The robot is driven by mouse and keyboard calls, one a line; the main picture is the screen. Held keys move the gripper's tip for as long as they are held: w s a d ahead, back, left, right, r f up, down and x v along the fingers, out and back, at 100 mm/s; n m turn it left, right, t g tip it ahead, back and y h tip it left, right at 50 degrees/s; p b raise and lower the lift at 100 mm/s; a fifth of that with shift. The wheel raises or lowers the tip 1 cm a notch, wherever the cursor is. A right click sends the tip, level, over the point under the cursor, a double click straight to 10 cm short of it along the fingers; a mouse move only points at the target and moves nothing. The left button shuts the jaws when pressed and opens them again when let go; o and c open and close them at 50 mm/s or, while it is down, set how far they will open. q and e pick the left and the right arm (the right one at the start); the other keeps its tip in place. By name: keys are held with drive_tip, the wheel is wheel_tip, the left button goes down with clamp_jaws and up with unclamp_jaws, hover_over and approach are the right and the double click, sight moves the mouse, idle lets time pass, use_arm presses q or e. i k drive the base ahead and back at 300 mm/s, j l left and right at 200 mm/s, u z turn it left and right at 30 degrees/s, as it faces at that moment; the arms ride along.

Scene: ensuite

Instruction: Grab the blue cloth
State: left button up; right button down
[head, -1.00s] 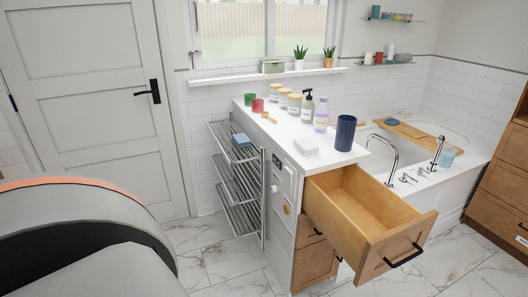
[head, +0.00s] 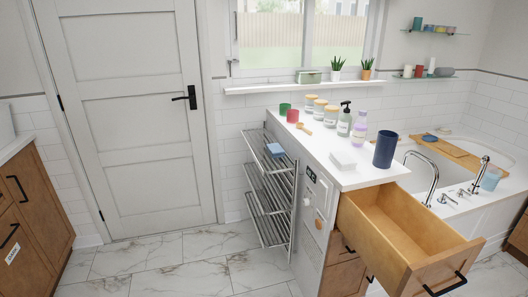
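A blue cloth (head: 276,150) lies folded on the top tier of the metal towel rack (head: 266,190), in the middle of the head view. The rack stands against the left side of the white-topped cabinet. Neither of my grippers shows in the head view, so I cannot see whether they are open or shut.
An open, empty wooden drawer (head: 400,222) juts out from the cabinet. The white counter (head: 372,178) holds jars, bottles and a dark blue cup (head: 385,149). A closed white door (head: 135,120) stands at the left, beside a wooden cabinet (head: 40,215). The marble floor (head: 165,262) before the rack is clear.

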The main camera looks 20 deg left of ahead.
sight(275, 150)
drive_tip(key=u, duration=0.5)
drive_tip(key=i+z, duration=0.1)
drive_tip(key=z, duration=0.5)
drive_tip(key=i+j+z, duration=0.25)
drive_tip(key=j+z, duration=0.5)
drive_tip(key=j, duration=0.15)
drive_tip(key=i+j+z, duration=0.1)
drive_tip(key=j, duration=0.4)
drive_tip(key=i+j, duration=0.15)
drive_tip(key=j, duration=0.35)
drive_tip(key=i+j+z, duration=0.15)
drive_tip(key=j, duration=0.3)
drive_tip(key=j+z, duration=0.1)
drive_tip(key=j, duration=0.4)
